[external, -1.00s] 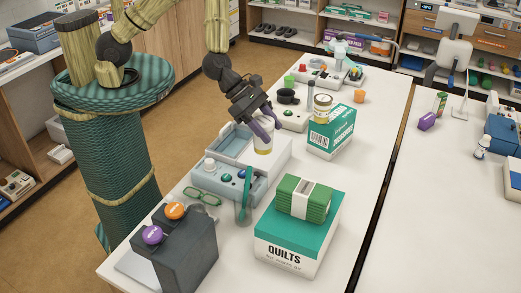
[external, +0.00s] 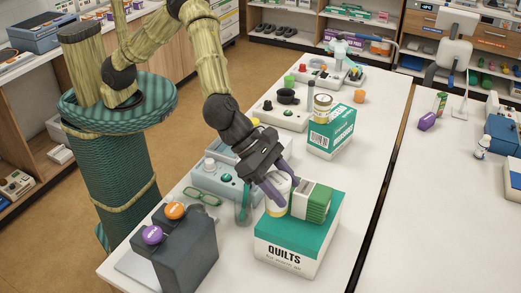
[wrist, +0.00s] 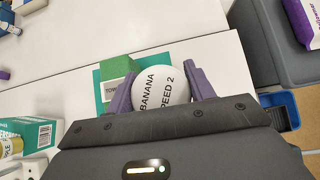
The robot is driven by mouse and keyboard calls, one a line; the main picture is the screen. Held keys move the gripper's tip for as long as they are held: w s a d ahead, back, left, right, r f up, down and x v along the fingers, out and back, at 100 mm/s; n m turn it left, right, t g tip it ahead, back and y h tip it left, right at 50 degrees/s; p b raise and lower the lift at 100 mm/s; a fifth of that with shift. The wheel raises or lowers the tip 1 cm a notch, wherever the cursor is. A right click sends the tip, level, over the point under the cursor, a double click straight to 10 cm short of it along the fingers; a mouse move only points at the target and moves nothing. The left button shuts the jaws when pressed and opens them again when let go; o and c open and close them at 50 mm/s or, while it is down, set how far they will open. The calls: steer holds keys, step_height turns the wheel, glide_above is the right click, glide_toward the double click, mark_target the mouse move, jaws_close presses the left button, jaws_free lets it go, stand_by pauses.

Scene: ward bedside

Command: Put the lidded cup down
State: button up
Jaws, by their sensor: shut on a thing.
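The lidded cup (external: 278,193) is white with a yellowish band. My gripper (external: 283,204) is shut on it, with one purple finger on either side. The cup is upright or nearly so, over the left part of the teal top of the QUILTS box (external: 287,251), just left of the green towel stack (external: 318,204). I cannot tell whether its base touches the box top, or whether it touches the towels.
A dark grey block with orange and purple knobs (external: 184,245) stands at the front left. Green glasses (external: 203,196) and a blue-grey device (external: 228,179) are behind it. A green-and-white carton (external: 331,133) stands further back. The white table right of the QUILTS box (external: 365,165) is clear.

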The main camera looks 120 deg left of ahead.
steer(key=s+d+f+n+g+y+b, duration=0.2)
steer(key=d+f+n+y+b, duration=0.4)
steer(key=f+n, duration=0.3)
steer(key=shift+s+d+f+g+y+b, duration=0.35)
steer(key=shift+d+f+b, duration=0.25)
steer(key=shift+d+b, duration=0.3)
steer(key=shift+s+f, duration=0.1)
step_height(320, 180, down, 6)
steer(key=p, duration=0.1)
steer(key=shift+p, duration=0.3)
steer(key=shift+f, duration=0.1)
steer(key=shift+f+p, duration=0.5)
steer(key=shift+f, duration=1.3)
